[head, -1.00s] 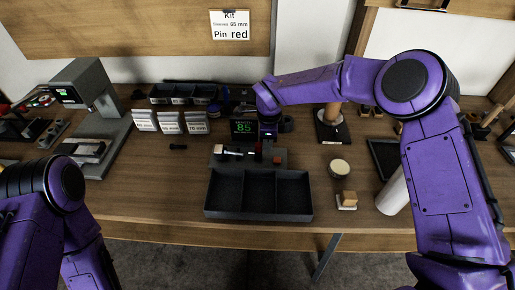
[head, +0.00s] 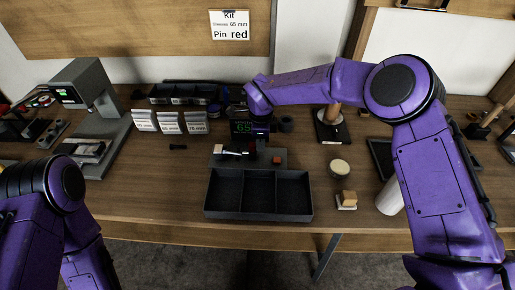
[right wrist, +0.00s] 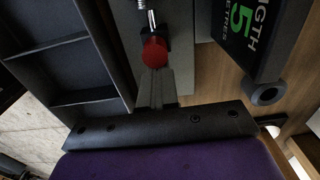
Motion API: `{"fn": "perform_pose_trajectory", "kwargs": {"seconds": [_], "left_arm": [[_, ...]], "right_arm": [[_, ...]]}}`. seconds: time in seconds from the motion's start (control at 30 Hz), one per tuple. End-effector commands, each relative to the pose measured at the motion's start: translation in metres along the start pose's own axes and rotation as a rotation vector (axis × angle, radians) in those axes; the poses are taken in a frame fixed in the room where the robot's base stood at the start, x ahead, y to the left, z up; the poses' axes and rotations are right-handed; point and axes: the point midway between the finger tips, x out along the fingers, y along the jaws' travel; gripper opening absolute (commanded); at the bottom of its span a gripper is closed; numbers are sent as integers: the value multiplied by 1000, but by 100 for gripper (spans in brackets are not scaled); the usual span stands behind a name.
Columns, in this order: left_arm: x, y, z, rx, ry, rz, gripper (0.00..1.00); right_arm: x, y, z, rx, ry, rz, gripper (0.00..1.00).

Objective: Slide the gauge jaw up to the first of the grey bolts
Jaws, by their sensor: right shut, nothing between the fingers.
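The grey gauge (head: 264,154) stands on the table behind a three-compartment tray, with a dark display (head: 241,128) that reads 65. A pale rod-like part (head: 232,151) lies along the gauge's left side. In the right wrist view a red round knob (right wrist: 154,52) sits at the end of a silver rod (right wrist: 150,20). My right gripper (right wrist: 156,75) is shut and empty, its fingertips at the red knob; I cannot tell whether they touch it. In the head view my right gripper (head: 260,145) is over the gauge and partly hides it. I cannot pick out grey bolts clearly.
The dark tray (head: 258,219) stands in front of the gauge. Labelled white packets (head: 170,123) and a dark bin row (head: 182,86) are behind left. A grey machine (head: 92,100) stands at left. A round cream-topped container (head: 340,166) and a small block (head: 348,198) are at right.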

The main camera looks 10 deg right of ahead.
Motion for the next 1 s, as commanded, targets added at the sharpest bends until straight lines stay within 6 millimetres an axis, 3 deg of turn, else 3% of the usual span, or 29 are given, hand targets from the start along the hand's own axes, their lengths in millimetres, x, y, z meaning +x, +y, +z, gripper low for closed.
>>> {"fn": "perform_pose_trajectory", "kwargs": {"seconds": [0.53, 0.87, 1.0], "left_arm": [[0, 0, 0, 0, 0, 0, 94], [-5, 0, -2, 0, 0, 0, 94], [-15, -1, -6, 0, 0, 0, 94]], "right_arm": [[-1, 0, 0, -1, -2, 0, 0], [-1, 0, -12, 0, -2, 0, 0], [-13, 0, -12, -1, -2, -1, 0]]}}
